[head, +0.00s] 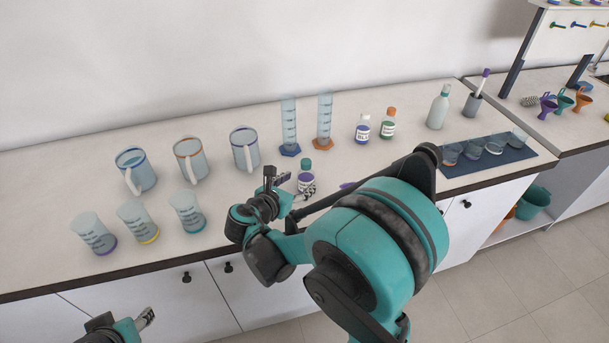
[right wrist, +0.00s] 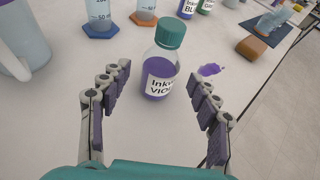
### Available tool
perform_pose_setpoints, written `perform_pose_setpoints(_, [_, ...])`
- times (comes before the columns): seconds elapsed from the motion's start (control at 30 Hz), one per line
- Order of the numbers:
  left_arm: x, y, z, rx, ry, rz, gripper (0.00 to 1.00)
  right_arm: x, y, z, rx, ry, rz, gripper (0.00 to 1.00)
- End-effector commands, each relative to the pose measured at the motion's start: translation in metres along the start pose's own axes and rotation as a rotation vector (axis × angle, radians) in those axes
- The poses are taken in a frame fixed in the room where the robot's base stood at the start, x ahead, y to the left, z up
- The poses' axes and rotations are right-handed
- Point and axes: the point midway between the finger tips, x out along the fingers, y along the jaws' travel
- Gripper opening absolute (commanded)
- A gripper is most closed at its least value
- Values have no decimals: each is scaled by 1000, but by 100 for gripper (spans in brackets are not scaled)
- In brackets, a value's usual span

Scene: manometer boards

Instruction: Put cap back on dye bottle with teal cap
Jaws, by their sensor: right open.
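The dye bottle (right wrist: 161,72) is clear with violet dye and a white label, and stands upright on the counter. Its teal cap (right wrist: 171,32) sits on top of the neck; I cannot tell how tightly. In the head view the bottle (head: 306,181) is partly hidden by my right gripper (head: 288,188). In the right wrist view my right gripper (right wrist: 163,86) is open, its fingers reaching toward the bottle on either side, with nothing between the pads but bare counter and the bottle ahead. Part of my left gripper (head: 145,318) shows low at left, in front of the counter; its jaw state is unclear.
A violet spill (right wrist: 210,70) lies right of the bottle. Two graduated cylinders (head: 289,125) and blue and green dye bottles (head: 362,129) stand behind. Jugs (head: 245,149) and beakers (head: 187,212) stand left. A dark blue mat (head: 515,156) with cups lies right.

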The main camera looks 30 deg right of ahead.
Motion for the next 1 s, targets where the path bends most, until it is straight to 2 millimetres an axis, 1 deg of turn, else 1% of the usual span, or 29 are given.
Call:
perform_pose_setpoints(0.03, [-6,0,-4,0,0,0,49,-14,1,3,-2,0,4,62])
perform_pose_setpoints(0.2, [-13,0,-9,0,0,0,49,-47,0,2,-1,0,4,62])
perform_pose_setpoints(0.37, [-17,0,-12,0,0,0,49,-65,0,1,0,1,2,62])
perform_pose_setpoints(0.5, [-17,0,-12,0,0,0,49,-71,0,0,1,0,0,62])
perform_pose_setpoints(0.87, [-17,0,-12,0,0,0,49,-71,-1,0,4,2,0,62])
perform_pose_setpoints(0.97, [-17,0,-12,0,0,0,49,-70,-4,0,43,24,2,62])
perform_pose_setpoints(1.0, [-17,0,-12,0,0,0,49,-70,-6,-1,80,45,4,62])
